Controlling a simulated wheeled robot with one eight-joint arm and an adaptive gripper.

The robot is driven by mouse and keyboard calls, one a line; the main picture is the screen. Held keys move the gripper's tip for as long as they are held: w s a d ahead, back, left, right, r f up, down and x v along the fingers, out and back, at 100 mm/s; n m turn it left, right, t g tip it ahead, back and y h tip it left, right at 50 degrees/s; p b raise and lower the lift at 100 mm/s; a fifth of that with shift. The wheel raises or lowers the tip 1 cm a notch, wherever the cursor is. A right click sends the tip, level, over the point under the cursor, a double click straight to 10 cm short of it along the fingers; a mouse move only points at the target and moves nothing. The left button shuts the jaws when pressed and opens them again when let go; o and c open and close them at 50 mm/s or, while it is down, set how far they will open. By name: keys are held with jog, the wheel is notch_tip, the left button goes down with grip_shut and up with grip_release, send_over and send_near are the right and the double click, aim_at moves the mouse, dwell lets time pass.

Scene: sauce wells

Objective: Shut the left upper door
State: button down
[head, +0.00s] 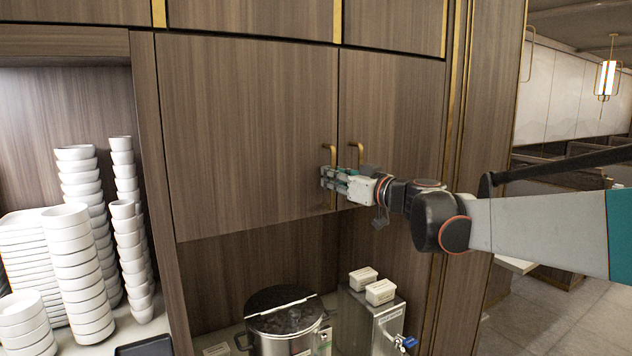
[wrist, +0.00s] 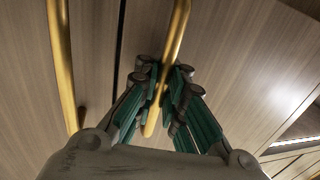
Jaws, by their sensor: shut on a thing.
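The left upper door (head: 245,130) is a wide brown wood panel with a vertical brass handle near its right edge. It looks flush, or nearly so, with the right upper door (head: 390,105). A thin dark gap between the doors shows in the wrist view. My gripper (head: 332,180) has green-sided fingers and is shut on the left door's brass handle (head: 333,155). The fingers also show around this handle (wrist: 178,35) in the wrist view. The right door's handle (head: 358,153) is partly hidden behind my gripper in the head view.
Stacks of white bowls (head: 75,270) stand in the open shelf at left. A steel pot (head: 285,320) and a metal dispenser (head: 375,318) with two white boxes stand below the doors. An open room with a hanging lamp (head: 606,78) lies at right.

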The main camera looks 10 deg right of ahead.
jog(key=c, duration=1.7)
grip_release()
jog(key=shift+w+d, duration=0.1)
jog(key=v, duration=0.7)
jog(key=shift+s, duration=0.35)
